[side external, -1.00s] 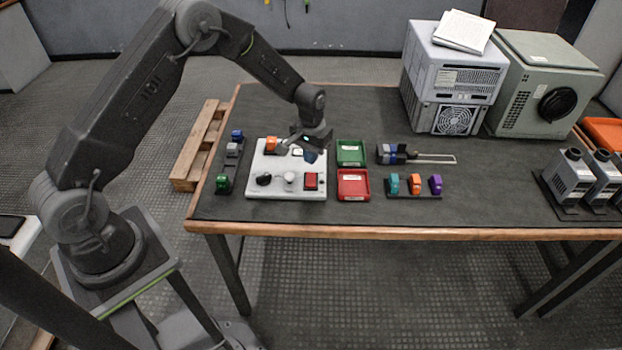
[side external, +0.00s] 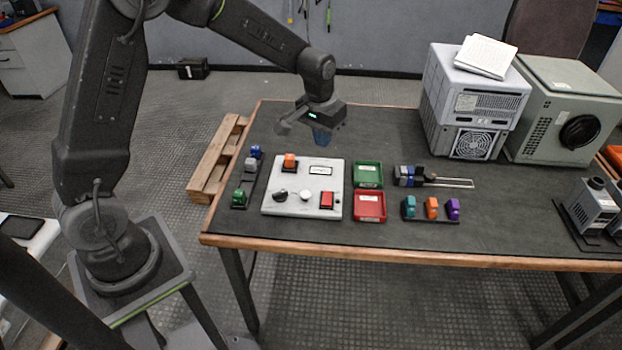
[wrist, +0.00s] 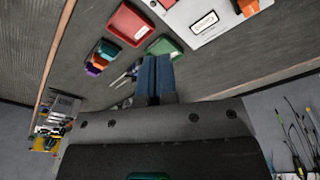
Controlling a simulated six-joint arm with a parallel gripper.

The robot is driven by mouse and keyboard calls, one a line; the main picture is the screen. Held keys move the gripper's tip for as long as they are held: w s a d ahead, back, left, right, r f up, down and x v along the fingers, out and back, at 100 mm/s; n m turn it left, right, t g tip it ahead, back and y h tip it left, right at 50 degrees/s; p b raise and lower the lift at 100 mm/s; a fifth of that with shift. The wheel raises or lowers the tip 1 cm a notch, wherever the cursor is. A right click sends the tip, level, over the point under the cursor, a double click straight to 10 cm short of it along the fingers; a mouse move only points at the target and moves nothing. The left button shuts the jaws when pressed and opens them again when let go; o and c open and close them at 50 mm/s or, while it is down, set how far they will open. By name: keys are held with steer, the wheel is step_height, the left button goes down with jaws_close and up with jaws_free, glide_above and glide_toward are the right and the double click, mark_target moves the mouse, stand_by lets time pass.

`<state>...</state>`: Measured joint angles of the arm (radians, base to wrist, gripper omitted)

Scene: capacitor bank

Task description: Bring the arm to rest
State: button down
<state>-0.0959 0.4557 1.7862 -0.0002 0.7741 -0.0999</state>
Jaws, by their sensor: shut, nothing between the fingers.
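My gripper (side external: 321,138) hangs above the back part of the table, behind the white panel (side external: 269,208) and clear of everything on it. Its blue fingers are together and empty, as the wrist view also shows (wrist: 154,76). The panel carries an orange block (side external: 290,161), a labelled plate (side external: 320,170), a black knob (side external: 280,195), a pale knob (side external: 305,195) and a red block (side external: 326,200). In the wrist view the orange block (wrist: 248,7) sits at the top right.
A green tray (side external: 368,175) and a red tray (side external: 370,206) stand right of the panel. Racks with coloured blocks (side external: 432,208) (side external: 238,197) flank them. A tool with a long metal loop (side external: 435,179) lies behind. Two large grey boxes (side external: 474,100) (side external: 565,105) fill the back right.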

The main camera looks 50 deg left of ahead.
steer(key=s+d+r+m+t, duration=0.1)
steer(key=s+d+r+t, duration=0.15)
steer(key=s+r, duration=1.05)
steer(key=s+d+r+m+t, duration=0.1)
steer(key=s+d, duration=0.1)
steer(key=s, duration=1)
steer(key=shift+s+r+t, duration=0.25)
steer(key=shift+t, duration=0.1)
steer(key=shift+w, duration=0.1)
